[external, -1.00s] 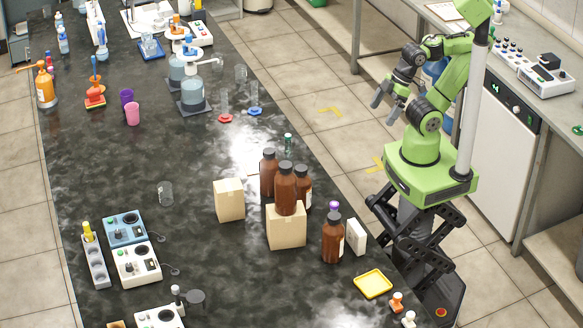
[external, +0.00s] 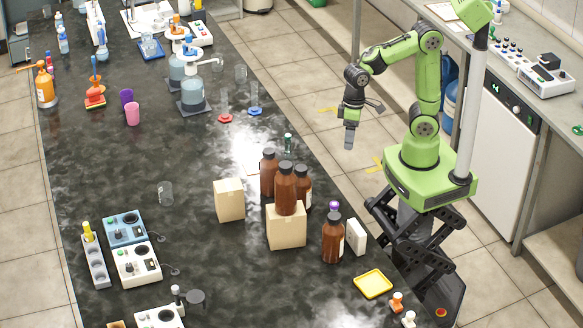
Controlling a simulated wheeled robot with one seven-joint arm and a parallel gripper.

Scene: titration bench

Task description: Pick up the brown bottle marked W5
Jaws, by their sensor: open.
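Several brown bottles with dark caps stand on the dark bench. One bottle (external: 286,190) sits up on a cardboard box (external: 287,228). Another bottle (external: 268,173) is behind it to the left, and another (external: 303,187) behind it to the right, both partly hidden. A separate bottle (external: 333,240) stands to the right of the box, its label turned mostly to the right. No marking is readable, so I cannot tell which bottle is W5. My gripper (external: 349,142) points down, open and empty, beyond the bench's right edge and apart from the bottles.
A second cardboard box (external: 229,200) stands left of the bottles. A white box (external: 356,237), a purple-capped item (external: 334,208) and a yellow tray (external: 373,284) are near the right edge. A green-capped vial (external: 288,143) stands behind. The bench middle is mostly clear.

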